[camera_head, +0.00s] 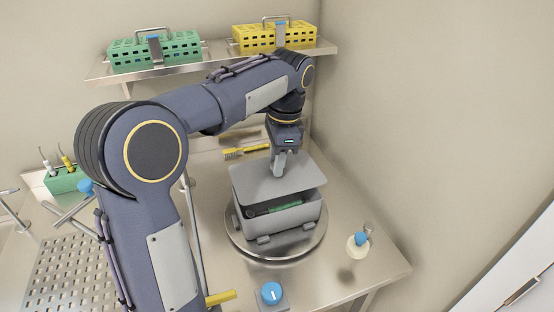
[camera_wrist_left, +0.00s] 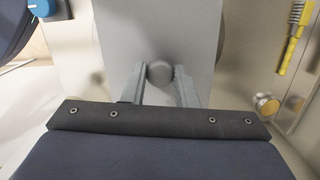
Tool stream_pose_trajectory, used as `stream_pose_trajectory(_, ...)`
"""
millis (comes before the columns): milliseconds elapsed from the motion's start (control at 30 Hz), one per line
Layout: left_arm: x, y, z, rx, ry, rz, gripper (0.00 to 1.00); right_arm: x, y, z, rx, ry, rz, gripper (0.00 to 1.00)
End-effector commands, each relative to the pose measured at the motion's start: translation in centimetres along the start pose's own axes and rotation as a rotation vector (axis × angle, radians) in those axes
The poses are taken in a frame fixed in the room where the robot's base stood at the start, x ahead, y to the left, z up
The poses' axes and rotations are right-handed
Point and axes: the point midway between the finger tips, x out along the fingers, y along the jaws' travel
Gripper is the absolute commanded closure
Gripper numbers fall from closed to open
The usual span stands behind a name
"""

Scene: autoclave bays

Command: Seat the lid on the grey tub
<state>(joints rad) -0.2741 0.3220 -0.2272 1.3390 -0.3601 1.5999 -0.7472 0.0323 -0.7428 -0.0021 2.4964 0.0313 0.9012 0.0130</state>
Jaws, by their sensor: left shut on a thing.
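The grey tub (camera_head: 282,222) stands on a round metal plate on the counter, with dark and green items showing inside. The grey lid (camera_head: 262,181) is held above the tub, tilted, with a gap along the front side. My left gripper (camera_head: 279,170) is above the lid, shut on its knob. In the left wrist view the two fingers (camera_wrist_left: 159,80) sit on either side of the round grey knob (camera_wrist_left: 160,72), with the lid (camera_wrist_left: 160,25) filling the middle behind it. Whether the lid's back edge touches the tub is hidden. My right gripper is not in view.
The round metal plate (camera_head: 275,254) is under the tub. A blue knob (camera_head: 271,293) is in front, and a small bottle with a blue top (camera_head: 357,245) stands to the right. A yellow brush (camera_head: 246,152) lies behind. Green (camera_head: 155,52) and yellow (camera_head: 274,37) baskets sit on the shelf.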

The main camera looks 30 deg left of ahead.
Motion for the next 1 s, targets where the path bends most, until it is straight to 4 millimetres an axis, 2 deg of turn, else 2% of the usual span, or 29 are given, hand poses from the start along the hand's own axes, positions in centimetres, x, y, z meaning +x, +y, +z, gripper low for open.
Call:
stream_pose_trajectory(100, 1.3, 0.0, -0.2, 0.0, 0.0, 0.0, 0.98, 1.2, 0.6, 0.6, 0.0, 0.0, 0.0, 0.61)
stream_pose_trajectory(567, 4.2, 0.1, -0.5, 0.001, 0.001, 0.0, 0.98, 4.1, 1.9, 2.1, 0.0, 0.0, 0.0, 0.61)
stream_pose_trajectory(1000, 4.7, 0.0, -0.6, 0.0, 0.0, 0.0, 0.98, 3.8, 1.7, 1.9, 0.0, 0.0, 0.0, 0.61)
